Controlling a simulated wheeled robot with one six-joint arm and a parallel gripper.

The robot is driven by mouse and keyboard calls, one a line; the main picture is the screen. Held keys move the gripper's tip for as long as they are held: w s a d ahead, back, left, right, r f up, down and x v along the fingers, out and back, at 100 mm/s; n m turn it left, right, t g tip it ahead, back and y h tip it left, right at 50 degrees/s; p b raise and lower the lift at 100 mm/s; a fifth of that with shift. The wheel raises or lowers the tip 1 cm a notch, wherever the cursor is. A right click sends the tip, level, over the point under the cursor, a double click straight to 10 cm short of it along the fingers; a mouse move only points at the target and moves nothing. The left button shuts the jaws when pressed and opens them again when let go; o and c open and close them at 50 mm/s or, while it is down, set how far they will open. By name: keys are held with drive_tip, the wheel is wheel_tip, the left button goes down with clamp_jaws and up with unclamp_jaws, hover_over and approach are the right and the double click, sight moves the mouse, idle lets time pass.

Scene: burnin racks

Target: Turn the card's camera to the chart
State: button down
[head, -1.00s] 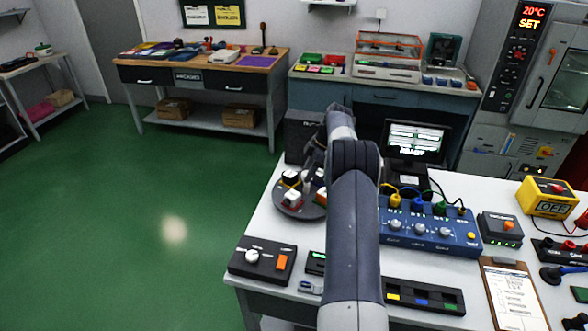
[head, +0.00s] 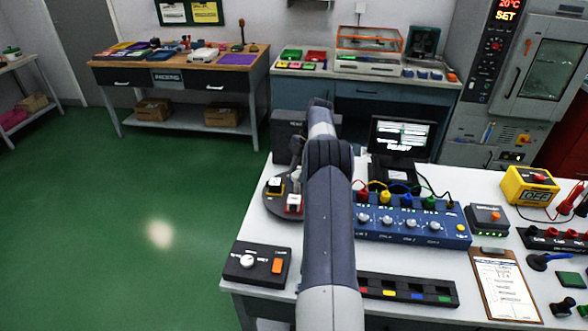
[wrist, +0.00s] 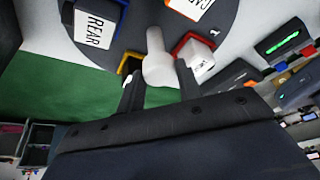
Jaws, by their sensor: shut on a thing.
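A dark round turntable (head: 270,208) stands at the bench's left end, partly behind my arm. On it sit a yellow-based block with a white top (head: 275,187) and a red-based one (head: 293,203). In the wrist view the turntable (wrist: 135,38) carries a blue-edged block marked REAR (wrist: 96,22), an orange-edged block with a partly cut-off label (wrist: 190,7), a red-edged white block (wrist: 195,55) and a yellow one, partly hidden. My gripper (wrist: 158,80) is shut on a pale upright peg (wrist: 157,58) between these blocks. The head view hides the fingers behind my arm.
A control box with a white knob and orange switch (head: 255,263) sits near the bench's front left. A blue panel with several leads (head: 410,228), a lit monitor (head: 402,135) and a clipboard (head: 505,285) are to the right. Green floor (head: 120,200) lies open at left.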

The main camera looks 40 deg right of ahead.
drive_tip(key=shift+w+r+n+g+p, duration=0.1)
drive_tip(key=shift+n+g+p, duration=0.4)
drive_tip(key=shift+n+p, duration=0.75)
drive_tip(key=shift+w+n+g+h+p, duration=0.1)
drive_tip(key=shift+n+g+h+p, duration=0.4)
drive_tip(key=shift+n, duration=0.95)
drive_tip(key=shift+n+p, duration=0.6)
drive_tip(key=c, duration=1)
unclamp_jaws()
drive_tip(key=shift+o, duration=0.2)
